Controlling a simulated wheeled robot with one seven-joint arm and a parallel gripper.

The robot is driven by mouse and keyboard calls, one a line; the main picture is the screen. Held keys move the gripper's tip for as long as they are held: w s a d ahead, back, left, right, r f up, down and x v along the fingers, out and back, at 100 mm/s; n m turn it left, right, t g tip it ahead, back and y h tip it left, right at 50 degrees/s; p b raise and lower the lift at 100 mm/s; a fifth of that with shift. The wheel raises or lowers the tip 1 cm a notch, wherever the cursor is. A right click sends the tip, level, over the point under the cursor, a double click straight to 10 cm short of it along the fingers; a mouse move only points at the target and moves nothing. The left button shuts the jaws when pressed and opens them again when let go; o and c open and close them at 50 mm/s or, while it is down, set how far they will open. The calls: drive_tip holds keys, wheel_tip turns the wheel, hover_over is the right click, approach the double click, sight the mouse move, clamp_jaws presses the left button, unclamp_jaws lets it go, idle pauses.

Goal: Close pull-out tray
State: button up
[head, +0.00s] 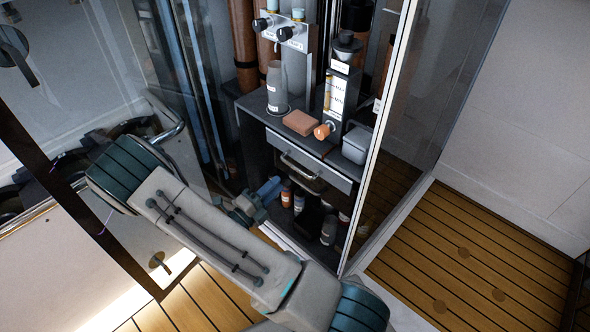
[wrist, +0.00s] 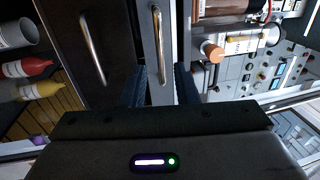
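The light grey pull-out front (head: 308,160) sits under the cabinet's countertop in the head view, with a metal bar handle (head: 300,168). In the wrist view a grey front (wrist: 171,20) with a bar handle (wrist: 158,45) lies beside a dark front (wrist: 105,20) with a second handle (wrist: 92,48). I cannot tell which is the tray or how far either is pulled out. My gripper (wrist: 161,85) is open, its dark blue fingers apart on either side of the grey front's handle in the picture. Contact is not clear. In the head view my gripper (head: 268,190) is left of and below the handle.
Several bottles (head: 328,230) stand in the lower space. A grey bottle (head: 276,87), a sponge-like block (head: 300,122) and a dark canister (head: 340,95) stand on the countertop. A glass panel (head: 420,100) borders the cabinet on the right. Wooden slatted floor (head: 460,260) lies beyond.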

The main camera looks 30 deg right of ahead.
sight(295, 167)
drive_tip(key=b+x, duration=0.2)
drive_tip(key=x, duration=0.6)
drive_tip(key=shift+w+d, duration=0.1)
drive_tip(key=shift+d, duration=0.25)
clamp_jaws()
